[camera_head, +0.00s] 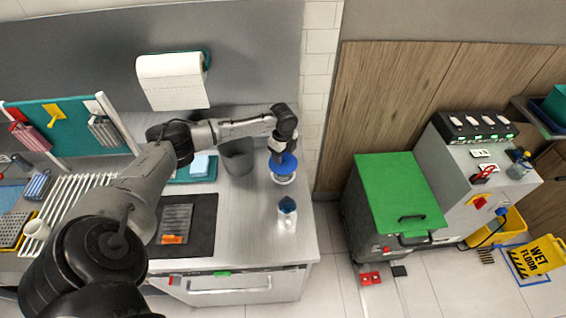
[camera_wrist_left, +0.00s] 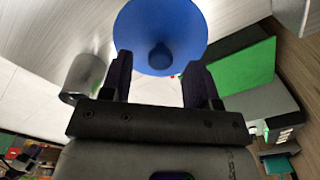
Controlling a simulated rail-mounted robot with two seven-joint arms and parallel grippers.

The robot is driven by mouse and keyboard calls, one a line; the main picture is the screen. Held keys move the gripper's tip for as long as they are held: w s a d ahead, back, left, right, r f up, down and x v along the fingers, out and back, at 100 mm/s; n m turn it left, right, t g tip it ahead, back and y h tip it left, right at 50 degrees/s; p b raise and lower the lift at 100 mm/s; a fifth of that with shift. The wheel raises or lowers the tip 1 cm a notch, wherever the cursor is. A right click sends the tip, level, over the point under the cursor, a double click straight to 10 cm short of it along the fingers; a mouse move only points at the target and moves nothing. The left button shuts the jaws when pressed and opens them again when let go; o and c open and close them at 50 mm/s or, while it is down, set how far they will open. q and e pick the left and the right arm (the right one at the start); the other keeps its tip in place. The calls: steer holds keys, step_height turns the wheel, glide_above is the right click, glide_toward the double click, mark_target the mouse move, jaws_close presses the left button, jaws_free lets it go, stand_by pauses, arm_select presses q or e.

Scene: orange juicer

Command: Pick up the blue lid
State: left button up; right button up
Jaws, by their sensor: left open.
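The blue lid (camera_head: 284,166) is a round disc near the right side of the steel counter, on top of a white round thing (camera_head: 284,179). In the left wrist view the lid (camera_wrist_left: 160,22) fills the top middle, its small knob (camera_wrist_left: 160,56) facing me. My left gripper (camera_head: 279,149) is just above the lid. In the wrist view its fingers (camera_wrist_left: 158,66) are open, one on each side of the knob, with gaps on both sides. Whether the fingertips reach beside the knob or stop short of it I cannot tell. My right gripper is not in view.
A silver cylinder with a bluish top (camera_head: 287,215) stands in front of the lid. A grey bin (camera_head: 238,158) is to its left, and a black mat (camera_head: 203,210) lies farther left. A green-topped cabinet (camera_head: 398,190) stands on the floor to the right.

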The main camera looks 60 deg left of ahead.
arm_select(q)
steer(key=shift+f, duration=1.25)
steer(key=c, duration=1)
steer(key=shift+r, duration=0.1)
